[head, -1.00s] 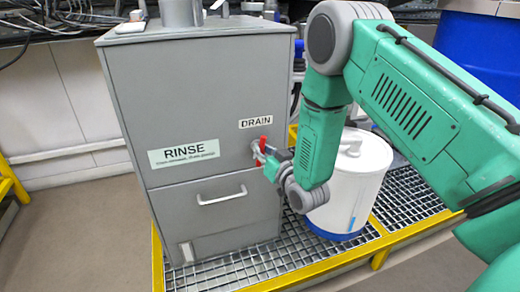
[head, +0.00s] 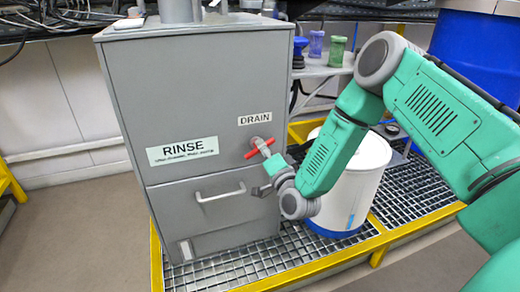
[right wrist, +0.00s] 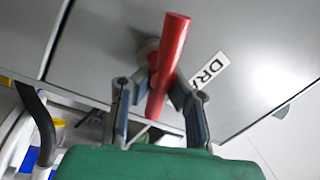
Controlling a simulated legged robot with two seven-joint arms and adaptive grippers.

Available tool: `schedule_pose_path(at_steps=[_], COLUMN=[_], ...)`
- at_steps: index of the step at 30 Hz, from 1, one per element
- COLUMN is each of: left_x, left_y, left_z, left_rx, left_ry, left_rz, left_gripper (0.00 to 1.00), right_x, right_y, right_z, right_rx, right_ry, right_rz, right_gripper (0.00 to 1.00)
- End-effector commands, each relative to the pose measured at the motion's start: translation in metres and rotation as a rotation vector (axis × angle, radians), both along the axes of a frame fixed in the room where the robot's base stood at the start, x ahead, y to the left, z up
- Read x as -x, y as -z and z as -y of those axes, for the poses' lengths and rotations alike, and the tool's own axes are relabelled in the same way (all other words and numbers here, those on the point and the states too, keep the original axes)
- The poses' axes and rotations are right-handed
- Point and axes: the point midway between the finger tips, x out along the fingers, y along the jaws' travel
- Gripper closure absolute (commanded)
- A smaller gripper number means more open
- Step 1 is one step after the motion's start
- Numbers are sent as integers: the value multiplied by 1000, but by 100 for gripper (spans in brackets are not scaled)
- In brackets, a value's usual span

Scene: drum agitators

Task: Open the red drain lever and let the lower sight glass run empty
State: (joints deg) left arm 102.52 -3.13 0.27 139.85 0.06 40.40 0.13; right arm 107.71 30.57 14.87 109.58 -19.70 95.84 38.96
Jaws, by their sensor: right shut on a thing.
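The red drain lever (head: 252,154) sits on the front of the grey cabinet (head: 200,95), below the DRAIN label (head: 255,118). It lies nearly level in the head view, slightly higher at its right end. My right gripper (head: 268,155) reaches it from the lower right and is shut on it. In the right wrist view the lever (right wrist: 168,62) runs between the two fingers (right wrist: 158,95). A small pale upright strip (head: 187,251) shows low on the cabinet front; I cannot tell whether it is the lower sight glass or its level. My left gripper is out of view.
A white drum with a blue base (head: 352,195) stands right of the cabinet, close behind my right forearm. A metal grating with yellow edges (head: 270,264) lies below. A shelf (head: 320,68) with small coloured containers stands behind.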

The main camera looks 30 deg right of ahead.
Motion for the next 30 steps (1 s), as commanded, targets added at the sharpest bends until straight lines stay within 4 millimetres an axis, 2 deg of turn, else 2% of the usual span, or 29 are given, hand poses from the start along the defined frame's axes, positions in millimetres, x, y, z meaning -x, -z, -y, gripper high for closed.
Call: schedule_pose_path(at_steps=[1, 15, 30], left_x=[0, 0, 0], left_y=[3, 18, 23], left_z=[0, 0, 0], left_rx=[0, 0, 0], left_ry=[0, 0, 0], left_rz=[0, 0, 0], left_gripper=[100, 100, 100], right_x=[3, 4, 4], right_y=[4, 11, 13], right_z=[6, 8, 8], right_rx=[-44, -378, -482], right_ry=[15, 17, 17], right_rz=[8, 85, 104], right_gripper=[100, 100, 100])
